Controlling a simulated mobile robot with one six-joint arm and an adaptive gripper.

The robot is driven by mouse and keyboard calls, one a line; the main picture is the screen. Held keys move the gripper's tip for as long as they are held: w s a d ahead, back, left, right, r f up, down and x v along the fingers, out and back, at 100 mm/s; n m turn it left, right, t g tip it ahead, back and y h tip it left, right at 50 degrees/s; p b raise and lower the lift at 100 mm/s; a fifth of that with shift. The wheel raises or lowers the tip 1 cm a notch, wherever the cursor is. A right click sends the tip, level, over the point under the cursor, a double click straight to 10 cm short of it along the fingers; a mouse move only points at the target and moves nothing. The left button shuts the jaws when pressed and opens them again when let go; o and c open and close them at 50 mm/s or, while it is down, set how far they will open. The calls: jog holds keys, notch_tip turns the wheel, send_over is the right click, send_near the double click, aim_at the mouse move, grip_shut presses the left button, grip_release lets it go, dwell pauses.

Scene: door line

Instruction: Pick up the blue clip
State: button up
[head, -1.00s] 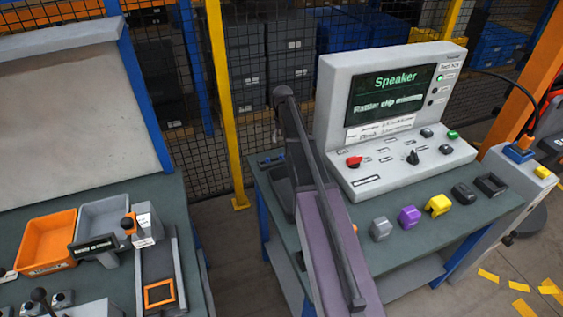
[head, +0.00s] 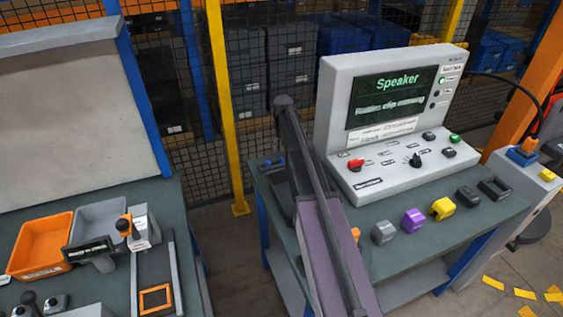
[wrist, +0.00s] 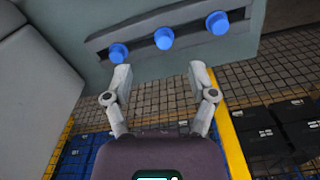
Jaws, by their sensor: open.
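In the wrist view, three blue clips sit in a row along a dark slotted strip: a left one (wrist: 118,53), a middle one (wrist: 164,38) and a right one (wrist: 217,23). My gripper (wrist: 160,76) is open and empty, its two fingertips apart below the row. The middle clip lies above the gap between the fingers, and nothing touches them. In the head view, small blue pieces (head: 268,163) show at the back left of the right-hand bench, partly hidden by my arm. My gripper cannot be made out there.
The bench (head: 400,235) carries a grey test console (head: 395,150) reading "Speaker". Grey (head: 383,233), purple (head: 413,221) and yellow (head: 443,208) pieces stand along its front. A mesh fence with a yellow post (head: 225,110) stands behind. A left bench holds an orange bin (head: 40,245).

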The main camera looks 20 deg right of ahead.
aim_at(282, 158)
jog(key=shift+s+a+f+b, duration=0.1)
jog(key=shift+a+f+b, duration=0.05)
jog(key=shift+f+b, duration=0.7)
jog(key=shift+s+a+f+b, duration=0.1)
jog(key=shift+a+f+b, duration=0.05)
jog(key=shift+f+b, duration=1.35)
jog(key=shift+f, duration=0.15)
jog(key=shift+r, duration=0.1)
jog(key=c, duration=0.8)
